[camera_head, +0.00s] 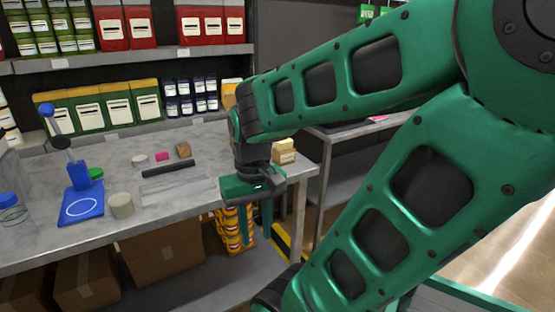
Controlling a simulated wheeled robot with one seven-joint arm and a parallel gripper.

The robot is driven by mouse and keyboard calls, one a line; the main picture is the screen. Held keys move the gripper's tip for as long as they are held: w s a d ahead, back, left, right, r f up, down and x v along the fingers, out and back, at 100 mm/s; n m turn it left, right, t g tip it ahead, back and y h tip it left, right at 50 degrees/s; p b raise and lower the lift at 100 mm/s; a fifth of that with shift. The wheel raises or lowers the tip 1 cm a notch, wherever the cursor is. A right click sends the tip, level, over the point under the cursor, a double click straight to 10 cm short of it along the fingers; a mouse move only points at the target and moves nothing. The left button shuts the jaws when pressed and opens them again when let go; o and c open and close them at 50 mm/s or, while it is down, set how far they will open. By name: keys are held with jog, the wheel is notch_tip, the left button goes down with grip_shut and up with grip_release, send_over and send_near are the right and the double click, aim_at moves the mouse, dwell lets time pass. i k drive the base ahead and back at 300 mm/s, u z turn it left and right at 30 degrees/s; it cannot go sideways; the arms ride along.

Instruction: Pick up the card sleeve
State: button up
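A flat, clear rectangular piece (178,189) lies on the grey workbench (60,262), behind its front edge; it may be the card sleeve, but I cannot tell for sure. My gripper (257,225) hangs at the bench's front right corner, to the right of the clear piece and apart from it. Its fingers point down, stand apart, and hold nothing visible. My green arm covers the right half of the view.
A blue lever device (82,203) and a beige cylinder (121,205) stand left. Small boxes (284,151) stand at the right end.

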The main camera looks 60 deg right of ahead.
aim_at(282, 158)
jog(key=z, duration=0.05)
jog(key=i, duration=0.25)
jog(key=u, duration=1.3)
jog(key=i, duration=0.7)
jog(key=z, duration=3.85)
